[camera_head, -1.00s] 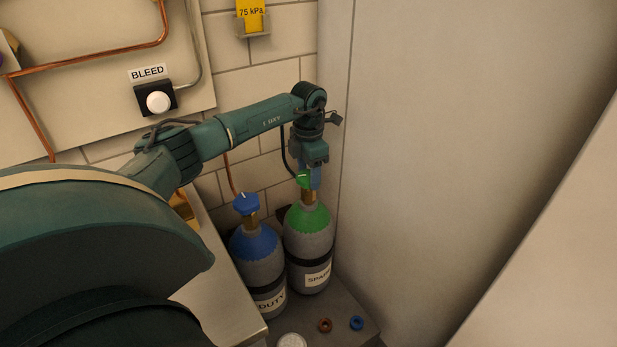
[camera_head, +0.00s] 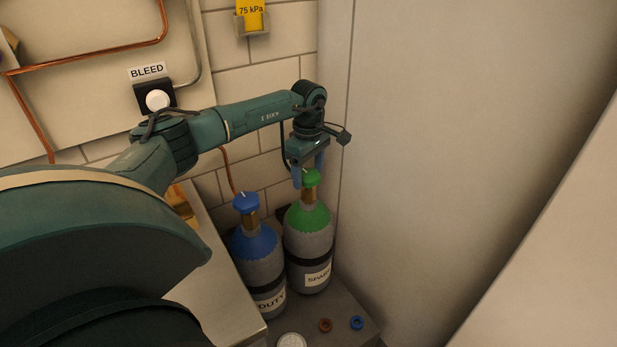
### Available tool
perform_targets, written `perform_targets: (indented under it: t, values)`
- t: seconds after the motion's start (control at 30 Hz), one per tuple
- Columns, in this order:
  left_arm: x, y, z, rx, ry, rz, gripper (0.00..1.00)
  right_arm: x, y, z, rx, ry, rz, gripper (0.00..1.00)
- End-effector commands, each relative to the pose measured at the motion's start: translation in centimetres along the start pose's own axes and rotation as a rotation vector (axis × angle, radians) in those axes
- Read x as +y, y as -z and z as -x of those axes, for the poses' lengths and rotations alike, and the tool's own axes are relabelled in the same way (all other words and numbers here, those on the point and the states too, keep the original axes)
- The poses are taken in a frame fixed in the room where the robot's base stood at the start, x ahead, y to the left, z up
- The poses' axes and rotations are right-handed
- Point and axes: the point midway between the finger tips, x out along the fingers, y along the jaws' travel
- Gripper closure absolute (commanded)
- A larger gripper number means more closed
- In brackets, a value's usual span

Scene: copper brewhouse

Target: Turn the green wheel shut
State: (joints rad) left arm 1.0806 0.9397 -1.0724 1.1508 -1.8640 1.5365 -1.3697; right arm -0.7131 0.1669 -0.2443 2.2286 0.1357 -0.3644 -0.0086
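The green wheel (camera_head: 311,178) tops the green-shouldered grey bottle (camera_head: 309,243), which stands upright and bears a label partly reading SPARE. My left gripper (camera_head: 308,174) is over this wheel, pointing down. Its two blue fingers stand apart, one at the wheel's left side and one at its right, partly behind it. Whether they press on the wheel is too small to tell. The fingers hide part of the wheel. My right gripper is not in view.
A blue wheel (camera_head: 246,203) tops the DUTY bottle (camera_head: 258,267), close to the left. A brown ring (camera_head: 325,325) and a blue ring (camera_head: 357,323) lie in front. A pale wall (camera_head: 400,180) stands close on the right. A BLEED button (camera_head: 157,100) is at upper left.

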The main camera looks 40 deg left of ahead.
Motion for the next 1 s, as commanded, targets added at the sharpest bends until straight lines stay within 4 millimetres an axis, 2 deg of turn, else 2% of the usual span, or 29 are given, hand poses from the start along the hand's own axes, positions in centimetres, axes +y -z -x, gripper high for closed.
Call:
perform_targets:
  t: [0.37,0.8,1.0]
  values:
    - [0.0,0.0,0.5,0.0,0.001,0.002,0.29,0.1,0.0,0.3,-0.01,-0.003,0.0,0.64]
    - [0.0,0.0,5.6,0.001,0.001,0.003,0.29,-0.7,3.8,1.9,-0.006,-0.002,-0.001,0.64]
    - [0.0,0.0,6.0,0.001,0.001,0.003,0.29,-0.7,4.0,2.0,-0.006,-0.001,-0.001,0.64]
